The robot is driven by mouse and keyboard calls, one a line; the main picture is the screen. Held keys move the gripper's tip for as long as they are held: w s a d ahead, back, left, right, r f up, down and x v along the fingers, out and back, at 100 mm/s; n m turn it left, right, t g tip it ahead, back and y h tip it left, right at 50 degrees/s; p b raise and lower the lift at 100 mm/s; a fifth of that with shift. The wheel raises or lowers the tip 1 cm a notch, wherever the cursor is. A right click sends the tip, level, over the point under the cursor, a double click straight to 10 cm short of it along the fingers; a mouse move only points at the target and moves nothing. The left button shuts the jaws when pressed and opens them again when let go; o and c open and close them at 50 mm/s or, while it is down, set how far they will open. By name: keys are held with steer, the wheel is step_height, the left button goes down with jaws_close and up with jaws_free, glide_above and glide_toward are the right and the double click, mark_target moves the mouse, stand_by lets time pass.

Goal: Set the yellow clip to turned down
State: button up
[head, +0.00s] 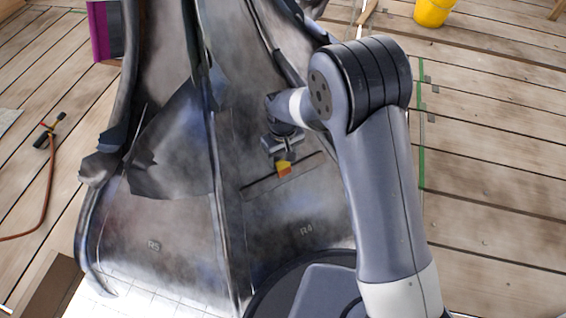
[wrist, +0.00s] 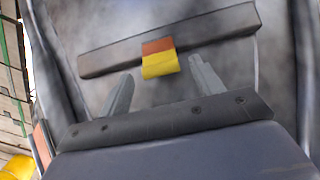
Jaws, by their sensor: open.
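The yellow clip (head: 284,168) is small, yellow with an orange part, and sits on a dark bar (head: 258,187) on the grey metal panel marked R4. In the wrist view the clip (wrist: 158,58) straddles the middle of the bar (wrist: 105,58), orange part on the bar and yellow part hanging over its near edge. My gripper (head: 283,150) is just above the clip in the head view. In the wrist view its two fingers (wrist: 158,82) are spread wide and empty, with the clip beyond and between their tips, apart from both.
A hose with a torch (head: 48,160) lies on the plank floor at left. A yellow bucket (head: 432,11) stands at the top right.

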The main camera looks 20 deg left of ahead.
mark_target(284, 167)
steer(key=shift+f+b, duration=0.35)
steer(key=shift+f, duration=0.9)
steer(key=shift+c, duration=0.4)
steer(key=c, duration=0.9)
steer(key=shift+a+r+p, duration=0.1)
steer(key=shift+p, duration=0.2)
